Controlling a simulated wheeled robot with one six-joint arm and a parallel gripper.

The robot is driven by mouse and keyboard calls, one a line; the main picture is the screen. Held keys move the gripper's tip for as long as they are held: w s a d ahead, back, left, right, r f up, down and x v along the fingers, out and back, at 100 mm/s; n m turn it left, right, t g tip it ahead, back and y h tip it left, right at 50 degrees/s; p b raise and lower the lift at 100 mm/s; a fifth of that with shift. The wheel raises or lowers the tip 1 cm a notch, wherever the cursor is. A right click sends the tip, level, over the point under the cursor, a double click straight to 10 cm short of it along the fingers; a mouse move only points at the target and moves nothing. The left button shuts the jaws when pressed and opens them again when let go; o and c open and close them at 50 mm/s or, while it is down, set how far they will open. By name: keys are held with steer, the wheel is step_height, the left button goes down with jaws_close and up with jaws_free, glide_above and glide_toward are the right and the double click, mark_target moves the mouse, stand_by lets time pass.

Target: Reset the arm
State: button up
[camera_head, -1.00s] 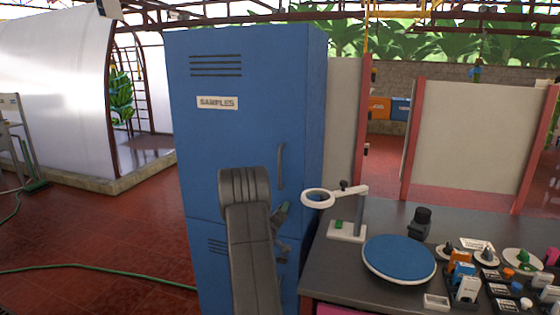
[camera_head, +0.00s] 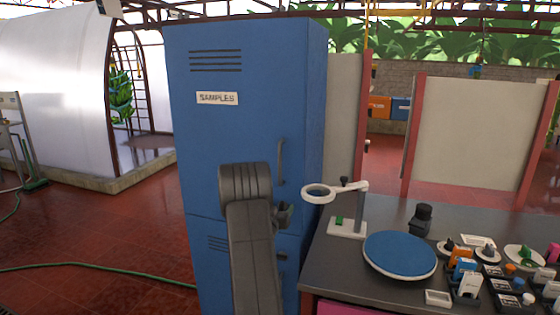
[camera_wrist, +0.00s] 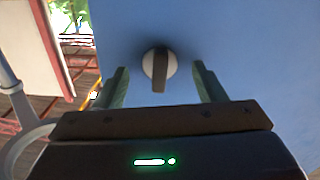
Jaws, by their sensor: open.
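My gripper (camera_wrist: 160,78) is open in the wrist view, with its two green fingers apart and nothing seen between their tips. It faces the blue front of the cabinet. A pale round fitting with a dark bar (camera_wrist: 158,72) shows on that blue surface, beyond the fingers and framed by them; I see no contact. In the head view my arm rises in front of the blue cabinet (camera_head: 225,150), labelled SAMPLES. Only a small part of my gripper (camera_head: 286,214) shows there, right of my arm and just below the upper door's vertical handle (camera_head: 281,162); the rest is hidden.
A dark bench (camera_head: 335,275) stands right of the cabinet. It bears a white ring lamp (camera_head: 348,228), a round blue plate (camera_head: 399,255) and several small items at the right. A green hose (camera_head: 100,268) crosses the open red floor at left.

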steer(key=shift+m, duration=0.8)
